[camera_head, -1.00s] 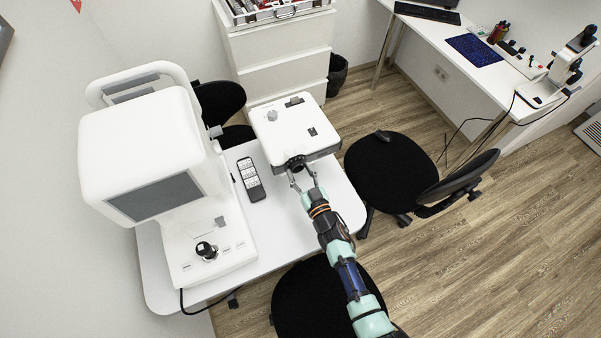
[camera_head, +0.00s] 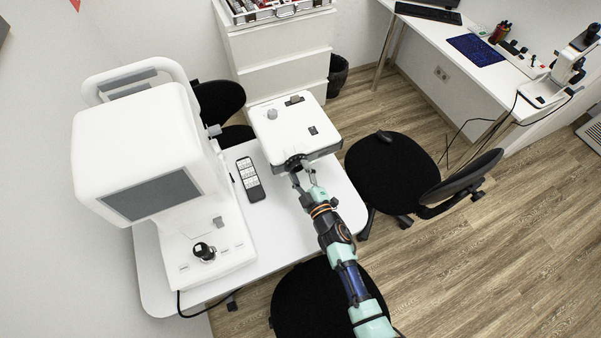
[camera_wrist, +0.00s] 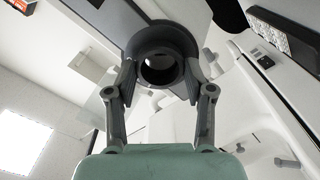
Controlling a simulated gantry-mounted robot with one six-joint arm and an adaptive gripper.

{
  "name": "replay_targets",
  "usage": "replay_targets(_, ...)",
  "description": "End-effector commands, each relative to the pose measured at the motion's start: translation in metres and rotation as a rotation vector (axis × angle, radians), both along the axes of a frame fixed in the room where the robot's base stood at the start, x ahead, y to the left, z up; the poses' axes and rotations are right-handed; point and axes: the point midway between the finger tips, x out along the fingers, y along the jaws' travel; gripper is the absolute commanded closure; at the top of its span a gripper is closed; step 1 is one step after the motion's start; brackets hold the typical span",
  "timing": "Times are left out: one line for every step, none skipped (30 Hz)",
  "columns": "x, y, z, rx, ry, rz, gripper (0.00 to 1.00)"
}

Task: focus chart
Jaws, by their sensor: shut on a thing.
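The white chart projector (camera_head: 292,132) sits at the far end of the white table, with a grey knob and a dark switch on its top. Its dark round lens barrel (camera_head: 295,163) faces my arm. My gripper (camera_head: 303,171) is shut on this lens barrel. In the wrist view, the two fingers of my gripper (camera_wrist: 160,85) press on either side of the dark lens ring (camera_wrist: 161,40). The chart itself is not clearly visible in either view.
A large white eye-test machine (camera_head: 140,160) with a grey screen stands at the left of the table (camera_head: 300,235). A remote control (camera_head: 250,180) lies between it and the projector. Black chairs (camera_head: 385,170) stand around the table. A drawer cabinet (camera_head: 280,60) is behind.

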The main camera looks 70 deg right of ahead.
Motion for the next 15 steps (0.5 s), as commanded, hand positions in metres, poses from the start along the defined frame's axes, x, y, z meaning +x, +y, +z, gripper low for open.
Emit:
replay_targets(0.0, 0.0001, -0.0009, -0.018, 0.017, 0.0, 0.82)
replay_targets(0.0, 0.0001, -0.0009, -0.029, 0.029, 0.0, 0.82)
replay_targets(0.0, 0.0001, -0.0009, -0.044, 0.042, 0.0, 0.82)
replay_targets(-0.0001, 0.0001, -0.0008, -0.053, 0.052, 0.0, 0.82)
replay_targets(0.0, 0.0001, -0.0007, -0.062, 0.06, 0.0, 0.82)
replay_targets(-0.0001, 0.0001, -0.0006, -0.073, 0.07, 0.0, 0.82)
replay_targets(0.0, 0.0001, -0.0006, -0.079, 0.077, 0.0, 0.82)
replay_targets(0.0, 0.0001, -0.0005, -0.085, 0.082, 0.0, 0.82)
replay_targets(0.0, 0.0001, -0.0004, -0.091, 0.088, 0.0, 0.82)
replay_targets(-0.0001, 0.0001, -0.0003, -0.096, 0.093, 0.0, 0.82)
replay_targets(-0.0001, 0.0001, -0.0003, -0.101, 0.097, 0.0, 0.82)
replay_targets(0.0, 0.0001, -0.0002, -0.105, 0.102, 0.0, 0.82)
replay_targets(-0.0001, 0.0001, -0.0001, -0.107, 0.104, 0.0, 0.82)
replay_targets(-0.0001, 0.0001, -0.0001, -0.109, 0.106, 0.0, 0.82)
replay_targets(-0.0001, 0.0001, 0.0, -0.111, 0.107, 0.0, 0.82)
